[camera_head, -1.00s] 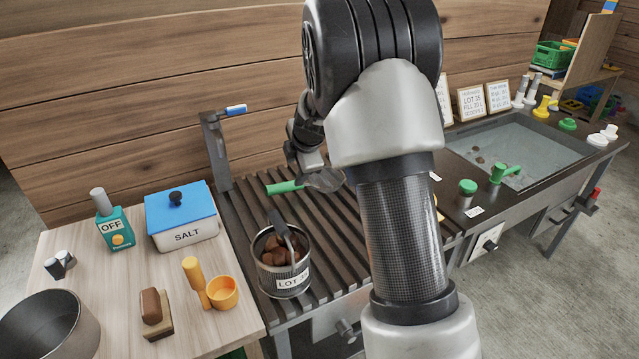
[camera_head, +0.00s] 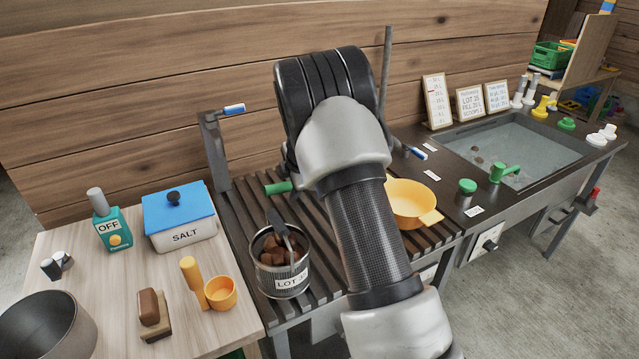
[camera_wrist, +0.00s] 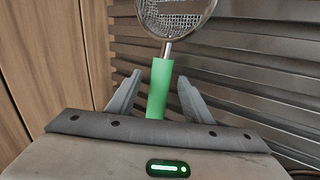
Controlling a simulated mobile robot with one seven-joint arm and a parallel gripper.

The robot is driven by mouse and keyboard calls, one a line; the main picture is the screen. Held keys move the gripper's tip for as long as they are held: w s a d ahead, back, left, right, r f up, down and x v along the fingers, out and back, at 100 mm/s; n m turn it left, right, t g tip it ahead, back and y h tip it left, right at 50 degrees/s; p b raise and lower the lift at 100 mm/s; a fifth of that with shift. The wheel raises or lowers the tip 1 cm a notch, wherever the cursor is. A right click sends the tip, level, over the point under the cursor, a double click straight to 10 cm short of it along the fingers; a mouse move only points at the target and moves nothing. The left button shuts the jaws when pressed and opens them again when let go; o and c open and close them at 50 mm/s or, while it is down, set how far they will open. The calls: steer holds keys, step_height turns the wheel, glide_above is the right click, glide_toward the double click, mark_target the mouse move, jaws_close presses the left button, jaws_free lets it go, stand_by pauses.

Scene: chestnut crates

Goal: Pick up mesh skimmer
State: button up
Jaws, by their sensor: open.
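The mesh skimmer has a green handle (camera_wrist: 159,88) and a round wire-mesh head (camera_wrist: 175,14) in a metal rim. In the wrist view the handle lies between the two open fingers of my gripper (camera_wrist: 156,92), apart from both as far as I can see. The near end of the handle is hidden behind the gripper body. In the head view only the handle end (camera_head: 278,188) shows above the slatted rack (camera_head: 237,213). My arm hides the mesh head and my gripper there.
A tin labelled LOT (camera_head: 283,283) holding brown lumps stands on the rack just in front of the skimmer handle. A yellow pan (camera_head: 412,204) sits right of my arm. A wooden wall (camera_head: 140,90) rises behind. A salt box (camera_head: 181,226) stands left.

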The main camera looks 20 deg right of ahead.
jaws_close()
steer(key=shift+r, duration=0.1)
